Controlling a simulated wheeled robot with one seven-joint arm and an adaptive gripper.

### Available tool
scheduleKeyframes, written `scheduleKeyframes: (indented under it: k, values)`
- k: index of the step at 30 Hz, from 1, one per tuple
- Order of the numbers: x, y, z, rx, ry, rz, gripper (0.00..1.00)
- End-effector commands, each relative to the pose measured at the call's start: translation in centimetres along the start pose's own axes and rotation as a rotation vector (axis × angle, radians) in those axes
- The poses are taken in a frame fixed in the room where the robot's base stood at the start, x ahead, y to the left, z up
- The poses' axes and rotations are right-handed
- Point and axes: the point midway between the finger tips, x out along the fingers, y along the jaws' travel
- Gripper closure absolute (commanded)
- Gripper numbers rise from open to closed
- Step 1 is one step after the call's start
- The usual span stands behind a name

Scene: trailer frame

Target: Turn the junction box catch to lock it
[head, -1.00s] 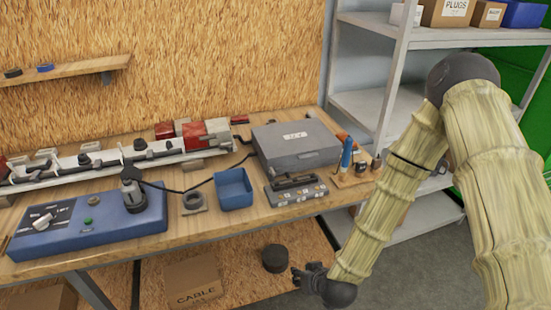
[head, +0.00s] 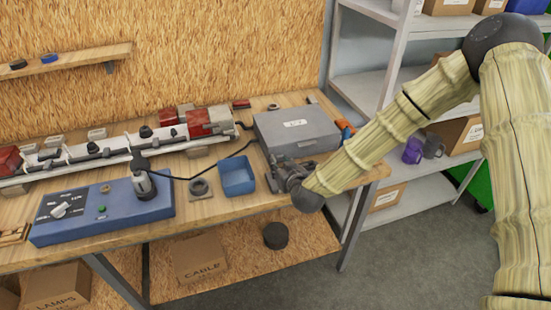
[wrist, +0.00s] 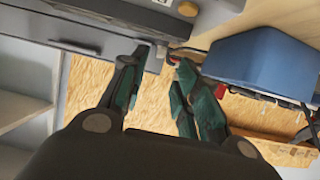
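The grey junction box (head: 298,133), with a white label on top, sits on the bench at the back right of the blue bin (head: 237,176). My gripper (head: 283,172) is at its front side, over the spot where a dark terminal strip lies, and hides most of that strip. In the wrist view my gripper (wrist: 162,78) has its two fingers apart, with nothing clearly held. A small light grey tab (wrist: 160,52), perhaps the catch, shows by the fingertips at the end of a grey edge. I cannot tell whether a finger touches it.
The blue bin (wrist: 262,62) is close beside the fingers in the wrist view. A metal shelf (head: 440,190) stands right of the bench.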

Motion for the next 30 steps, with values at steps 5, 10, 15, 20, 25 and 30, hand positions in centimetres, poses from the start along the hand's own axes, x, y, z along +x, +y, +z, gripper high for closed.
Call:
scheduleKeyframes:
  k: [5, 10, 15, 20, 25, 30]
  values:
    - [2.4, 0.0, -0.1, 0.0, -0.002, 0.001, 0.69]
    - [4.3, -0.1, -0.1, 0.001, -0.001, 0.0, 0.69]
    - [5.4, -0.1, 0.0, 0.0, -0.001, -0.001, 0.69]
    - [5.8, 0.0, 0.0, 0.0, -0.001, 0.0, 0.69]
    - [5.8, 0.0, 0.1, 0.0, -0.001, -0.001, 0.69]
    - [5.8, 0.0, 0.1, 0.0, -0.001, 0.0, 0.91]
